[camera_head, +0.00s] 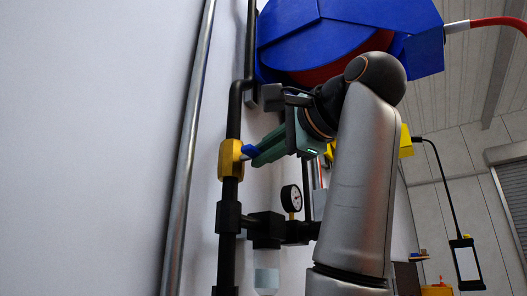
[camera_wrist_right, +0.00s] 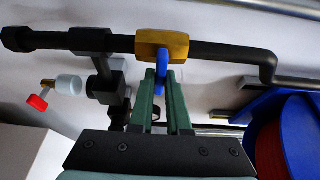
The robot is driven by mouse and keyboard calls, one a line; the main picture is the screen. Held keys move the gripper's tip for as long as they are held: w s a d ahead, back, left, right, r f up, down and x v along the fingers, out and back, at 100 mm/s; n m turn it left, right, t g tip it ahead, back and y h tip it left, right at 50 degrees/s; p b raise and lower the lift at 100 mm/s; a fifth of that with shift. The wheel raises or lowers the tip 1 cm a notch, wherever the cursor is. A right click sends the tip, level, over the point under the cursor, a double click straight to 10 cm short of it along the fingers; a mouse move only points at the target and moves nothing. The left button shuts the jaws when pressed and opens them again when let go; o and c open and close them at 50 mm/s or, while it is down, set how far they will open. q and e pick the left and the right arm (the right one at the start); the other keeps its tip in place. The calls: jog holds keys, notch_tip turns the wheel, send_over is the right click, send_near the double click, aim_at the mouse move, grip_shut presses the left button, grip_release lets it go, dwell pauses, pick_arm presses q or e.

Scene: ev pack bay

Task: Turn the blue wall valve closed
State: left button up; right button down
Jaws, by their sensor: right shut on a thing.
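The wall valve has a yellow body (camera_head: 230,159) on a black vertical pipe, and a blue handle (camera_head: 250,150) that sticks out to the right, across the pipe. My right gripper (camera_head: 257,156) has its green fingers shut on the handle. In the right wrist view the yellow body (camera_wrist_right: 175,46) sits on the pipe and the blue handle (camera_wrist_right: 163,58) points away from it, between the two fingertips (camera_wrist_right: 162,76). My left gripper is not in view.
A pressure gauge (camera_head: 291,198) and black fittings (camera_head: 228,217) are below the valve. A large blue hose reel (camera_head: 300,40) hangs above my right arm. A grey metal pipe (camera_head: 188,150) runs along the wall at left. A red knob (camera_wrist_right: 38,102) shows in the wrist view.

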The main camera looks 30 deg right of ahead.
jog(key=c, duration=0.9)
grip_release()
jog(key=s+b, duration=0.4)
jog(key=s, duration=0.8)
jog(key=shift+s, duration=0.3)
